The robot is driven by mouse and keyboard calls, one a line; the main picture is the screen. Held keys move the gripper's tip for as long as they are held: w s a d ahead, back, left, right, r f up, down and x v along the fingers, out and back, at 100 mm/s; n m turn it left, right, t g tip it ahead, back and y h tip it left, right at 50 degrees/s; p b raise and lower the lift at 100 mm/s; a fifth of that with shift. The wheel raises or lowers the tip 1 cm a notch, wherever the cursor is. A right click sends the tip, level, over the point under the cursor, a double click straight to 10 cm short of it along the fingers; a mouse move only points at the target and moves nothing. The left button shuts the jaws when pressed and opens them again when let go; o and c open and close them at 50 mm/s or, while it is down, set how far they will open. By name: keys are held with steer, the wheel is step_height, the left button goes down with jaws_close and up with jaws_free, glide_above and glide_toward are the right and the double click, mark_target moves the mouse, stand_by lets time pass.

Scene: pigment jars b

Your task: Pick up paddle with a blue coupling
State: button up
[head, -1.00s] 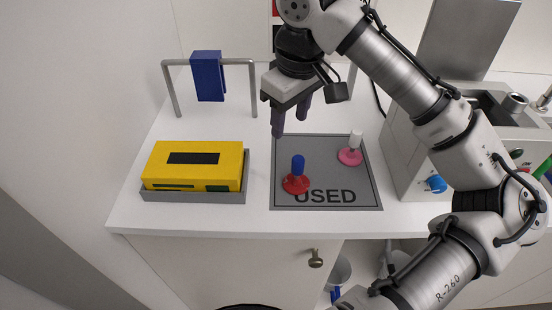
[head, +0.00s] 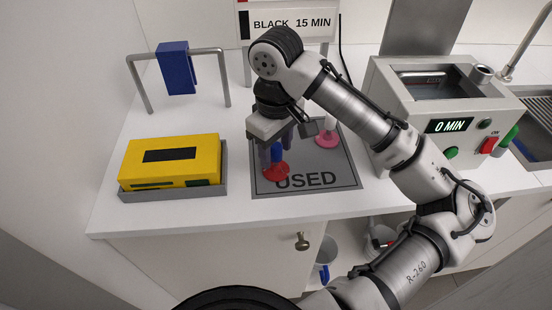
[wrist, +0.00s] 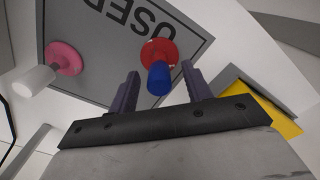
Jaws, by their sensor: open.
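The paddle with the blue coupling (head: 277,153) has a red disc base and stands on the grey mat marked USED (head: 345,180). In the wrist view its blue coupling (wrist: 158,78) points toward me, between the two fingers but apart from them. My gripper (head: 276,150) is open and empty, with its fingers close above the red disc; it also shows in the wrist view (wrist: 160,92). A second paddle with a pink disc and a white coupling (head: 327,138) stands on the same mat, partly behind my gripper; the wrist view shows it at the left (wrist: 62,60).
A yellow box (head: 170,163) sits in a grey tray left of the mat. A blue cloth (head: 176,70) hangs on a metal rail behind it. A machine reading 0 MIN (head: 450,126) stands to the right. A BLACK 15 MIN sign (head: 290,24) stands at the back.

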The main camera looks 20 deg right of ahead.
mark_target(276, 158)
steer(key=shift+f, duration=1.65)
steer(key=shift+c, duration=0.3)
jaws_close()
steer(key=shift+w+r, duration=0.1)
